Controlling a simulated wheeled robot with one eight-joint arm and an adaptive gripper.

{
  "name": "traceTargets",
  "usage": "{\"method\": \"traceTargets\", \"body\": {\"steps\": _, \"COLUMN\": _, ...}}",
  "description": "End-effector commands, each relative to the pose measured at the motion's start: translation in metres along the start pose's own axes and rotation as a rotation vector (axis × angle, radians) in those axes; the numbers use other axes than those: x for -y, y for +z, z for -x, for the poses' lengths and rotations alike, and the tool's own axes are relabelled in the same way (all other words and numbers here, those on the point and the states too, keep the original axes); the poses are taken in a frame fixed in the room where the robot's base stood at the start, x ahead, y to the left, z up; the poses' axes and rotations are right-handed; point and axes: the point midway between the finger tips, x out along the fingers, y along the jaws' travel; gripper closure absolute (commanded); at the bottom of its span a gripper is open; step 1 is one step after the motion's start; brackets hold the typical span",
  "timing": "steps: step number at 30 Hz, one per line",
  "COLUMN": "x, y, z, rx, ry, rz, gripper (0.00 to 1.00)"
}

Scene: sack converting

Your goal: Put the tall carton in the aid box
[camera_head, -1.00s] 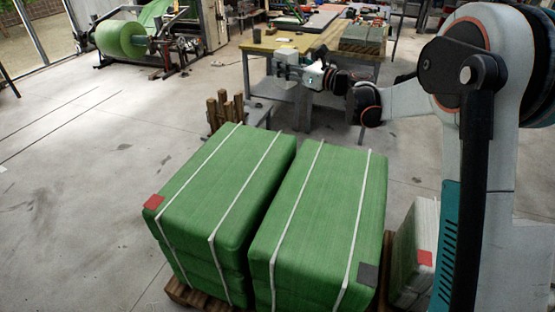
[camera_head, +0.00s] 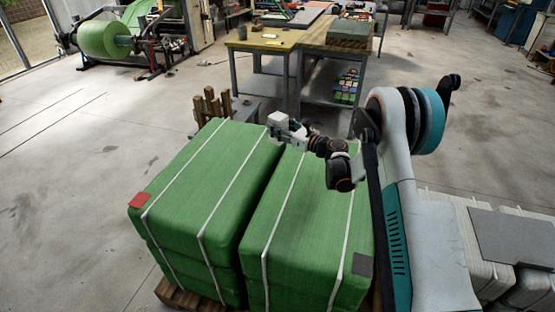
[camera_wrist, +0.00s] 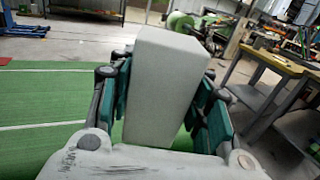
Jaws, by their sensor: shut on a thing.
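A tall, plain pale grey carton (camera_wrist: 163,85) stands between the fingers of my gripper (camera_wrist: 165,108) in the wrist view. Both dark green finger pads press on its sides, and its lower end is hidden by the gripper body. In the head view the carton (camera_head: 276,118) is a small pale block at the tip of my gripper (camera_head: 285,125), over the far end of the green bales. I cannot pick out an aid box in either view.
Two strapped green bale stacks (camera_head: 310,235) stand on a wooden pallet (camera_head: 178,296) in front. Behind is a yellow-topped workbench (camera_head: 262,40) loaded with items. White strapped stacks (camera_head: 490,275) are at the right. Open floor (camera_head: 90,150) lies to the left.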

Motion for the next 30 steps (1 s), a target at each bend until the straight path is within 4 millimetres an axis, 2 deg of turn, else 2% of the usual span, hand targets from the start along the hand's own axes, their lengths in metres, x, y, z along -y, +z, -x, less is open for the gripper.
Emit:
{"method": "traceTargets", "body": {"steps": 1, "x": 0.000, "y": -0.017, "z": 0.000, "rx": 0.000, "ry": 0.000, "rz": 0.000, "gripper": 0.78}}
{"method": "traceTargets", "body": {"steps": 3, "x": 0.000, "y": -0.034, "z": 0.000, "rx": 0.000, "ry": 0.000, "rz": 0.000, "gripper": 0.78}}
{"method": "traceTargets", "body": {"steps": 9, "x": 0.000, "y": -0.071, "z": 0.000, "rx": 0.000, "ry": 0.000, "rz": 0.000, "gripper": 0.78}}
{"method": "traceTargets", "body": {"steps": 17, "x": 0.000, "y": -0.086, "z": 0.000, "rx": 0.000, "ry": 0.000, "rz": 0.000, "gripper": 0.78}}
{"method": "traceTargets", "body": {"steps": 24, "x": 0.000, "y": -0.120, "z": 0.000, "rx": 0.000, "ry": 0.000, "rz": 0.000, "gripper": 0.78}}
{"method": "traceTargets", "body": {"steps": 30, "x": 0.000, "y": -0.123, "z": 0.000, "rx": 0.000, "ry": 0.000, "rz": 0.000, "gripper": 0.78}}
